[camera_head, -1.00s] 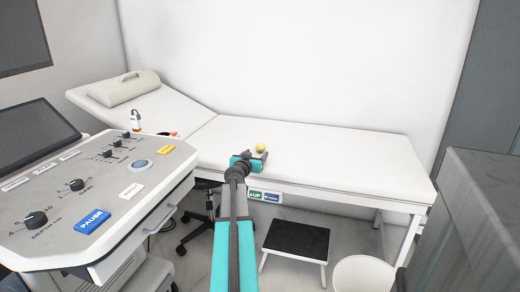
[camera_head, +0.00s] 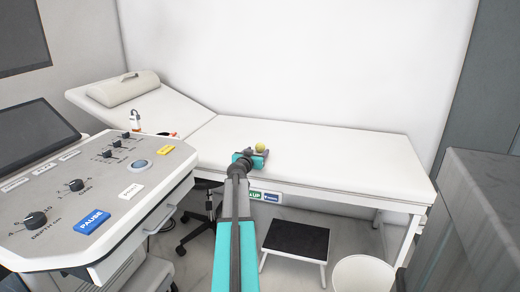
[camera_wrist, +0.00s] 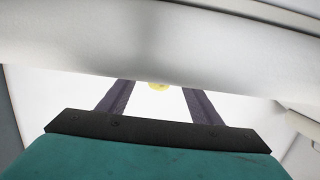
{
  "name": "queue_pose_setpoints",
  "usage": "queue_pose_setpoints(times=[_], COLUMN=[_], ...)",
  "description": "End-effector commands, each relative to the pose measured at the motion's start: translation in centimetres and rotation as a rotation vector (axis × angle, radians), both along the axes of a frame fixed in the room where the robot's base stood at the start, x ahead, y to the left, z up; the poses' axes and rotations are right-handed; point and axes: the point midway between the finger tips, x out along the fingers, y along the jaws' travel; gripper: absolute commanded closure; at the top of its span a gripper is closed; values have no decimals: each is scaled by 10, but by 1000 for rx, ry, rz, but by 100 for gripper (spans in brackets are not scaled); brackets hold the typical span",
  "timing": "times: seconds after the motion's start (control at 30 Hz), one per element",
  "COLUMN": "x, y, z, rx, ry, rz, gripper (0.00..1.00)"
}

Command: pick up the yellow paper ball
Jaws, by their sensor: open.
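The yellow paper ball (camera_head: 260,148) lies on the white exam bed (camera_head: 330,155), near its front edge. My gripper (camera_head: 260,154) is just in front of it, low over the bed's front edge. In the wrist view the gripper (camera_wrist: 158,90) is open, with its two dark fingers apart. The ball (camera_wrist: 158,85) shows between the fingertips there, its upper part hidden by a pale surface across the view. I cannot tell whether the fingers touch it.
A control console (camera_head: 110,200) with knobs and buttons stands at the left. A black-topped step stool (camera_head: 297,240) and a white bin (camera_head: 362,275) are on the floor below the bed. A dark grey cabinet (camera_head: 480,200) stands at the right. The bed top is mostly clear.

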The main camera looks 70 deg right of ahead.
Motion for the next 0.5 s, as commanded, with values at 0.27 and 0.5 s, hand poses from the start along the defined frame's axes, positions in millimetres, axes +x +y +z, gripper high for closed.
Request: queue_pose_setpoints(times=[0.27,0.5], x=[3,2], y=[-22,-24], z=[-3,-4], rx=[0,0], ry=[0,0], rz=[0,1], gripper=[41,41])
